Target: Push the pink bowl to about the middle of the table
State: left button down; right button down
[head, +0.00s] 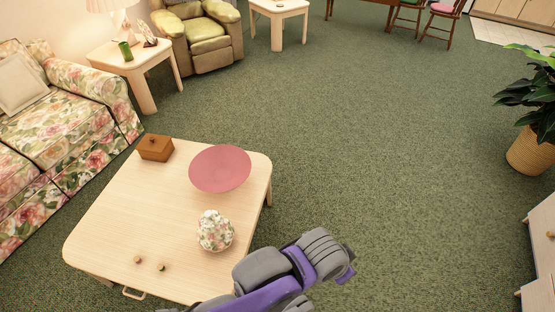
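The pink bowl (220,169) stands on the light wooden table (130,213), close to the table's far right edge. It looks upright and empty. My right gripper (347,268) is at the lower middle of the head view, past the table's right edge over the carpet. It is apart from the bowl, below and to the right of it in the picture. Its fingers are mostly hidden behind its grey and purple body, so I cannot tell if it is open. My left gripper is not in view.
On the table are a brown wooden box (156,148) at the far left corner, a floral round pot (215,231) nearer than the bowl, and two small knobs (149,263) near the front. The table's middle is bare. A floral sofa (60,130) stands left; open carpet lies right.

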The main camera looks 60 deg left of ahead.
aim_at(220, 169)
jog(key=i+j+u, duration=0.1)
jog(key=i+u, duration=0.25)
jog(key=i+l+u, duration=0.1)
jog(key=i+u, duration=0.3)
jog(key=i+l+u, duration=0.15)
jog(key=i+u, duration=0.2)
jog(key=i+j+u, duration=0.1)
jog(key=i+u, duration=0.75)
jog(key=i+l+u, duration=0.25)
jog(key=i+u, duration=0.9)
